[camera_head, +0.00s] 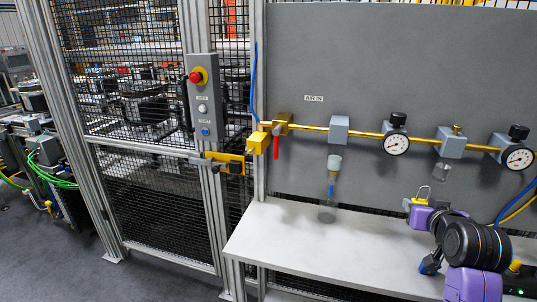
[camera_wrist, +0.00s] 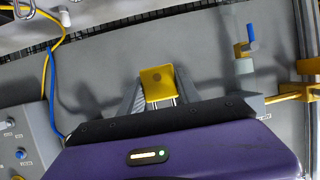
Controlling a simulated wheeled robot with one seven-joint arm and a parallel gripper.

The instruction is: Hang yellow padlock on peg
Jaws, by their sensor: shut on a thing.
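The yellow padlock (camera_head: 419,202) is held at the tip of my gripper (camera_head: 413,206) above the right part of the grey bench, its silver shackle pointing up in the head view. In the wrist view the yellow body of the padlock (camera_wrist: 158,80) sits between the two grey fingers of my gripper (camera_wrist: 157,97), which are shut on it. I cannot make out a peg for certain in either view.
The bench top (camera_head: 300,235) is mostly clear. Behind it, a yellow pipe (camera_head: 365,133) carries gauges (camera_head: 396,142) and a red-handled valve (camera_head: 276,148). A clear filter bowl (camera_head: 331,188) hangs below. A gate with a yellow latch (camera_head: 230,160) and control box (camera_head: 203,102) stands left.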

